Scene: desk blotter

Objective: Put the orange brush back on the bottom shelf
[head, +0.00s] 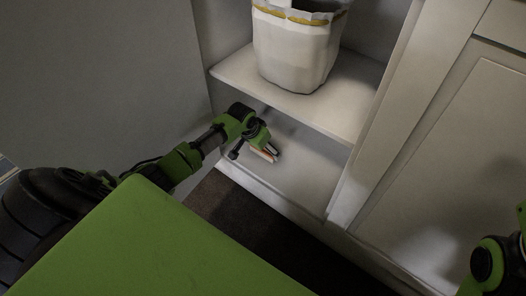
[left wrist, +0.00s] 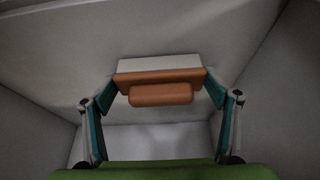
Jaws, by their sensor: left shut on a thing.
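My left gripper (head: 258,150) reaches into the lower bay of the open cabinet, over the bottom shelf (head: 304,178). It is shut on the orange brush (head: 264,154), which is mostly hidden by the gripper in the head view. In the left wrist view the brush (left wrist: 160,94) shows an orange back and grip with a pale bristle block, and the two fingers hold its ends. I cannot tell whether the brush touches the shelf. My right gripper is out of view; only part of that arm shows at the lower right.
A white bin with a yellow band (head: 295,50) stands on the upper shelf (head: 338,105), above and to the right of my left gripper. A closed cabinet door (head: 455,150) is at the right. The right part of the bottom shelf is bare.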

